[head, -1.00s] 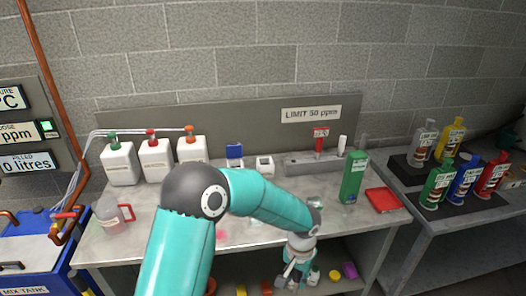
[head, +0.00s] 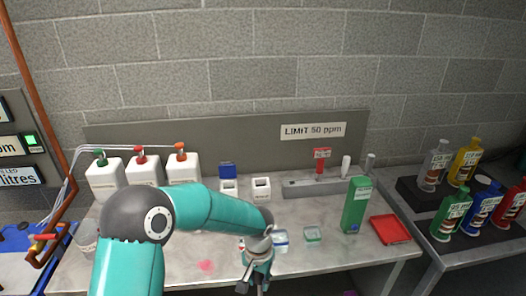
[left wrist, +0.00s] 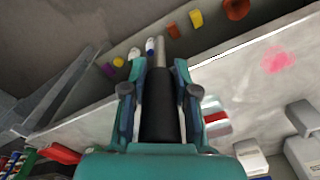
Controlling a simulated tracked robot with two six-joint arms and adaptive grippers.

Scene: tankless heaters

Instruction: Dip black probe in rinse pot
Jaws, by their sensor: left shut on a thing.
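My left gripper (head: 255,279) is at the front edge of the bench, low in the head view. In the left wrist view the gripper (left wrist: 160,88) is shut around the black probe (left wrist: 160,115), whose metal tip (left wrist: 160,48) points away from the wrist. Two small low tubs stand on the bench just right of the gripper: one with a blue band (head: 281,240), one with a green band (head: 312,234). I cannot tell which is the rinse pot. The probe is apart from both. My right gripper is not in view.
A green carton (head: 356,205) and a red tray (head: 390,229) stand at the bench's right. A grey rack (head: 325,186) and two small white boxes (head: 261,188) (head: 229,188) are behind. White jugs (head: 183,169) line the back left. A pink spill (head: 205,266) lies near the front.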

